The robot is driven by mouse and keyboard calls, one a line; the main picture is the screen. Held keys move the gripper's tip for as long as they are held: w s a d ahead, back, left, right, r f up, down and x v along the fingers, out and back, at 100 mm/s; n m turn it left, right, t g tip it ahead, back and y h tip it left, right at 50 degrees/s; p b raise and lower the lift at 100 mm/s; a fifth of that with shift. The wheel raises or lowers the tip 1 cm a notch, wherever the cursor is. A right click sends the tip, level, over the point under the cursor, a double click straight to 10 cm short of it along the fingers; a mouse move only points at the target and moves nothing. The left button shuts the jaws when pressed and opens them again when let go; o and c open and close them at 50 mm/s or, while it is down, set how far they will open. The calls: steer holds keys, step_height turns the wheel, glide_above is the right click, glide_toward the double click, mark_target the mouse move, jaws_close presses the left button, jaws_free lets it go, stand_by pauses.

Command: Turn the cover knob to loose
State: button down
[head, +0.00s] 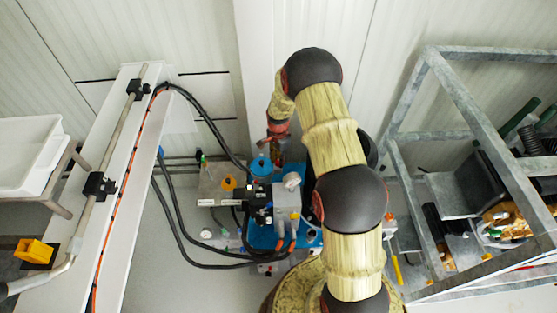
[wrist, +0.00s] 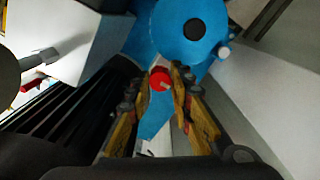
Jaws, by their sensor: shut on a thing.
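A small red knob (wrist: 159,80), the likely cover knob, shows in the wrist view with a pale mark on its face. My gripper (wrist: 164,79) has one worn yellow finger on each side of it and is shut on it; the exact contact at the fingertips is hard to see. The knob sits in front of blue pump parts (wrist: 157,122). In the head view my gripper (head: 278,132) is small and dark behind the pump, and the knob cannot be made out there.
A blue disc with a black centre (wrist: 194,28) is just beyond the fingers. A white block (wrist: 65,35) is at upper left. In the head view, black hoses (head: 200,115) run left of the pump (head: 287,200). A metal frame (head: 470,105) stands at right, a white tray (head: 28,150) at left.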

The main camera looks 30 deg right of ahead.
steer(key=shift+n, duration=0.3)
steer(key=n+p, duration=0.1)
steer(key=n, duration=0.1)
steer(key=shift+r+n+p, duration=0.1)
steer(key=shift+n+p, duration=0.25)
steer(key=shift+n, duration=0.05)
steer(key=n+p, duration=0.1)
steer(key=n, duration=0.2)
steer(key=shift+n, duration=0.3)
steer(key=n+p, duration=0.2)
steer(key=n, duration=0.8)
steer(key=shift+n+p, duration=0.35)
steer(key=shift+n, duration=2.05)
steer(key=c, duration=1.6)
jaws_free()
